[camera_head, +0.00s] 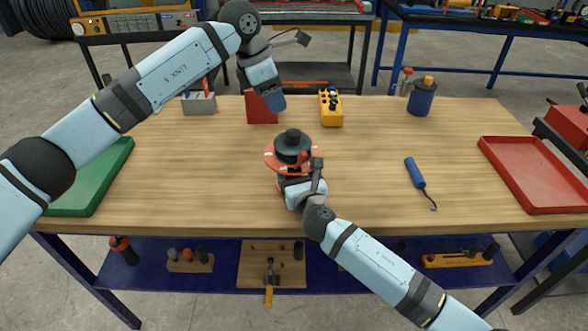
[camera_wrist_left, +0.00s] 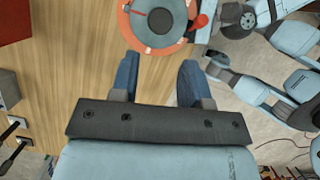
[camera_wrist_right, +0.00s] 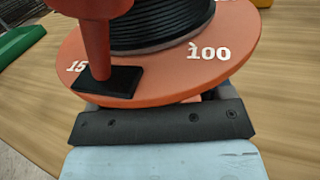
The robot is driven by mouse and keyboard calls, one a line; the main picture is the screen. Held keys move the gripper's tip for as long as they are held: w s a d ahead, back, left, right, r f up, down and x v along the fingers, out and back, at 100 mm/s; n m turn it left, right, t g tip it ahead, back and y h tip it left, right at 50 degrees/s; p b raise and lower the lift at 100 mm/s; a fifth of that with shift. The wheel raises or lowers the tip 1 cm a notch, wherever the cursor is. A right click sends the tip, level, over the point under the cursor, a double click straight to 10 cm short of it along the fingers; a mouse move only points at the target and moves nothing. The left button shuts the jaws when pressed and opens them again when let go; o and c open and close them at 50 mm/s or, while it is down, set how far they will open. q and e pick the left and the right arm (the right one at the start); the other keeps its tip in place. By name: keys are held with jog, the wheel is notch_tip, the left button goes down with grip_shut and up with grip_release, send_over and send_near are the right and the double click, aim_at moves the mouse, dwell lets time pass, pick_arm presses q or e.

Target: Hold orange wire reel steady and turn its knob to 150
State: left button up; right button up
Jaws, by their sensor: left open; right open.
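The orange wire reel (camera_head: 271,159) stands upright on the wooden table, with black wire around its core and a dark hub on top. It also shows in the left wrist view (camera_wrist_left: 135,38). In the right wrist view, its flange (camera_wrist_right: 160,84) carries a white "100" and a partly covered "15" mark, beside the red knob post (camera_wrist_right: 95,45) with its black foot. My left gripper (camera_head: 274,101) is open and empty, above and behind the reel; its blue fingers show in the left wrist view (camera_wrist_left: 157,78). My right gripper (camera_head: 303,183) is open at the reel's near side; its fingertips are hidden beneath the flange.
A red box (camera_head: 262,112), a yellow device (camera_head: 331,117) and a grey holder (camera_head: 198,104) stand behind. A blue canister (camera_head: 421,100) is at the back right. A blue-handled hook tool (camera_head: 414,173) lies right. A green tray (camera_head: 90,190) and red tray (camera_head: 540,205) flank the table.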

aim_at(292, 131)
jog(key=shift+x, duration=0.8)
jog(key=shift+c, duration=0.5)
grip_shut()
pick_arm(q)
jog(key=o, duration=0.4)
jog(key=d+r+n+y, duration=0.1)
jog(key=d+n+y, duration=0.1)
jog(key=n, duration=1)
jog(key=d+r+n+y, duration=0.1)
jog(key=d+n+y, duration=0.1)
jog(key=n, duration=1)
jog(key=shift+g, duration=0.3)
jog(key=f, duration=1.1)
jog(key=shift+w+a+f, duration=0.1)
jog(key=shift+w+f, duration=0.2)
jog(key=shift+w, duration=0.05)
